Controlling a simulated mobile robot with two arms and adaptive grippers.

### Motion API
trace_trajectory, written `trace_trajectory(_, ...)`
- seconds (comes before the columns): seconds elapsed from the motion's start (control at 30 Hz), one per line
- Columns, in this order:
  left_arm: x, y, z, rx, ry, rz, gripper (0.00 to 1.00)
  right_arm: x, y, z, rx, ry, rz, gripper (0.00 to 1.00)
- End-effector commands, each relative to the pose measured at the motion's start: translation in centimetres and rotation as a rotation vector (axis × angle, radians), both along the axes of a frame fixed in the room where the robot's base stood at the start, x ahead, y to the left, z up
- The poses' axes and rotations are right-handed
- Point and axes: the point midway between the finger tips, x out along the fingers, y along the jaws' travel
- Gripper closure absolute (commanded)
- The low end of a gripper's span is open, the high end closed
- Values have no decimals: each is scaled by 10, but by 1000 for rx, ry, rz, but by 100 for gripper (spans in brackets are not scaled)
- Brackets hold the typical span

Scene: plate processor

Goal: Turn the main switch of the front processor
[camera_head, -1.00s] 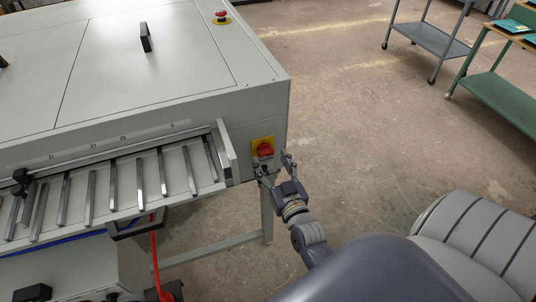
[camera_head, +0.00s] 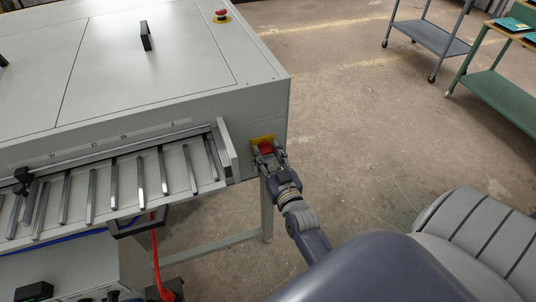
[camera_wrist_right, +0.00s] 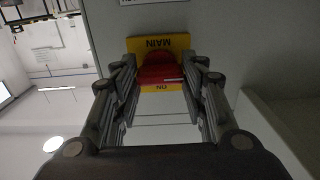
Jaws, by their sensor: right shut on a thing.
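The front processor (camera_head: 180,60) is a large light grey machine filling the left of the head view. Its main switch (camera_head: 265,148) is a red knob on a yellow plate (camera_head: 262,138) on the machine's front face, near the right corner. My right gripper (camera_head: 268,154) is at the switch with its fingers shut on the red knob. In the right wrist view the red knob (camera_wrist_right: 160,68) sits between the two fingers, and the yellow plate (camera_wrist_right: 160,43) reads MAIN and ON, upside down. The knob's exact angle is partly hidden. My left gripper is not in view.
A roller feed table (camera_head: 110,190) juts from the machine left of the switch. A red emergency button (camera_head: 222,15) sits on top. A machine leg (camera_head: 267,215) stands below. A grey cart (camera_head: 430,38) and a green table (camera_head: 500,95) stand far right. The floor between is clear.

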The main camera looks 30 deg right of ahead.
Motion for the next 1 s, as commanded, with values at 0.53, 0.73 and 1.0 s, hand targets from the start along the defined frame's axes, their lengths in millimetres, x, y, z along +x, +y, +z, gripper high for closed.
trace_trajectory(0.53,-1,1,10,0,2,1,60,0,0,1,237,-57,0,84)
trace_trajectory(0.73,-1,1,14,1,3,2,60,0,-1,1,420,-101,1,84)
trace_trajectory(1.0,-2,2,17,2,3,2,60,0,-1,0,671,-161,1,84)
